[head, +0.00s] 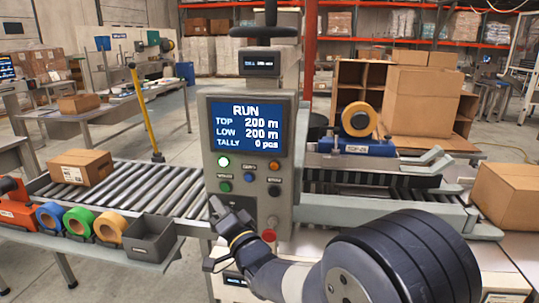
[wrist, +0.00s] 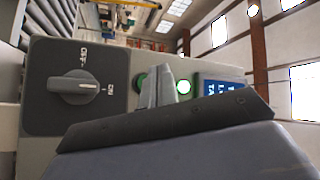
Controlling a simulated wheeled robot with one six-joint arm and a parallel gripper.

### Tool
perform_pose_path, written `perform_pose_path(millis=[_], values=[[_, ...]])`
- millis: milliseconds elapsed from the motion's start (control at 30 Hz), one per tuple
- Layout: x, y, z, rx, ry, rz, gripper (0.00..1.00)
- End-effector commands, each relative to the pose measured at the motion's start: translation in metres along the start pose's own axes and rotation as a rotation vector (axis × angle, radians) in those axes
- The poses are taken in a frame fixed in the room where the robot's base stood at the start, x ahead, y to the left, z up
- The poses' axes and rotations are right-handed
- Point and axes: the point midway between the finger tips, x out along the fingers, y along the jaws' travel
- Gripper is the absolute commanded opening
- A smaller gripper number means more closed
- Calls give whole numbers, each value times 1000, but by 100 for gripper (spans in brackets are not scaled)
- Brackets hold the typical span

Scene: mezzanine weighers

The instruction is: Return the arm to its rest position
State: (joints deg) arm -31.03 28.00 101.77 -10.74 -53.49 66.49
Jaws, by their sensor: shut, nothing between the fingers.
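My gripper (head: 221,208) is raised in front of the lower left of the grey control panel (head: 247,106) in the head view. Its fingers are shut with nothing between them. In the wrist view the closed fingers (wrist: 162,86) stand before the panel, close to a green button (wrist: 140,83) and a lit green lamp (wrist: 184,87). I cannot tell whether they touch the panel. My arm reaches in from the lower right of the head view. The panel's screen (head: 246,127) reads RUN, TOP 200 m, LOW 200 m, TALLY 0 pcs.
A roller conveyor (head: 140,190) with a carton (head: 80,167) runs left. Tape rolls (head: 79,221) and a grey bin (head: 150,237) line its front shelf. A tape-head unit (head: 356,146) and cartons (head: 507,196) stand right.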

Motion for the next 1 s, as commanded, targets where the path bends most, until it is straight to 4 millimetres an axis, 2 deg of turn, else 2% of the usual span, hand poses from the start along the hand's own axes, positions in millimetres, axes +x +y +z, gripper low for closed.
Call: perform_pose_path(millis=[367,500,700,1000], values=[[-3,-7,1,1,-1,2,0],[-19,-11,15,2,-1,-3,0],[-33,-23,25,1,0,-2,0],[-38,-27,25,-4,0,7,0]])
